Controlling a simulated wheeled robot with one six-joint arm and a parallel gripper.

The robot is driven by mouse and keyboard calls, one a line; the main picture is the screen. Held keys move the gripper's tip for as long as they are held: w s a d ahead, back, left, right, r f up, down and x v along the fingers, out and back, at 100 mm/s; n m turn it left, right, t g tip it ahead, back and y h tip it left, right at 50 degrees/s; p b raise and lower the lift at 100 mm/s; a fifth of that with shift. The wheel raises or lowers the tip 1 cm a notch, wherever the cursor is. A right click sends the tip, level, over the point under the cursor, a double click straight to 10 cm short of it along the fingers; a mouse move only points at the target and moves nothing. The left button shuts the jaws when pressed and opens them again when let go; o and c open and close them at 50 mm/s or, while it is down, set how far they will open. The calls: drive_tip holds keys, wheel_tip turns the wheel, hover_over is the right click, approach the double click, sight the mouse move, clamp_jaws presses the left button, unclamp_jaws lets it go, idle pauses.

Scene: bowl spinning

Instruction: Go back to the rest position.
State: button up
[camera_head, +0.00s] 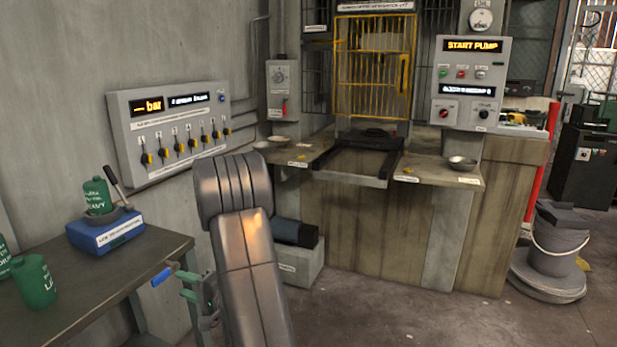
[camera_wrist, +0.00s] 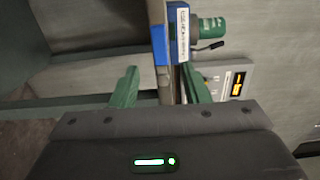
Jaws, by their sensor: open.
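My gripper (camera_head: 184,283) is low beside the right edge of the table in the head view, with my arm in front of it. Its two green fingers also show in the wrist view (camera_wrist: 160,88), spread apart, and I see nothing held between them. A blue handle (camera_head: 162,276) on a grey rod is close to the fingertips in the head view.
The table (camera_head: 95,275) carries green canisters (camera_head: 35,282) and a blue box (camera_head: 105,232). A valve panel (camera_head: 170,130) is on the wall. A press with a yellow cage (camera_head: 373,65) stands behind, with metal bowls (camera_head: 462,163) on its ledges. A bucket (camera_head: 560,245) stands right. Floor in front is clear.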

sight(165, 279)
drive_tip(key=v, duration=0.5)
drive_tip(key=x, duration=1.4)
drive_tip(key=shift+s, duration=0.1)
drive_tip(key=shift+d+f+n, duration=0.1)
drive_tip(key=shift+f+n, duration=0.25)
drive_tip(key=shift+n, duration=0.05)
drive_tip(key=shift+d+f+n+b, duration=0.1)
drive_tip(key=shift+f+n+b, duration=0.15)
drive_tip(key=shift+n+b, duration=0.65)
